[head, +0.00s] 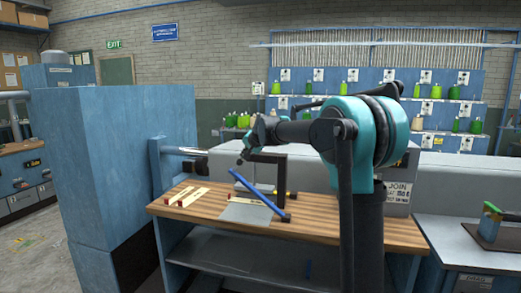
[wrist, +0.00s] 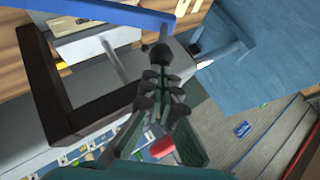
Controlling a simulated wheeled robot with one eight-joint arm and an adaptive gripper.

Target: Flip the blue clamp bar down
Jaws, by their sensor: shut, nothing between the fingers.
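The blue clamp bar (head: 260,194) slants in the head view from upper left to lower right, raised over a grey plate (head: 246,213) on the wooden bench. It also crosses the top of the wrist view (wrist: 110,12). My gripper (head: 244,156) is above and close to the bar's upper left end. In the wrist view, my gripper (wrist: 160,54) has its fingers shut and empty, with the bar beyond the fingertips. I cannot tell whether they touch.
A dark angled frame (wrist: 45,88) stands beside the bar at the left of the wrist view. Pale wooden strips (head: 190,194) with red ends lie on the bench (head: 315,227). A tall blue cabinet (head: 120,160) stands at the left.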

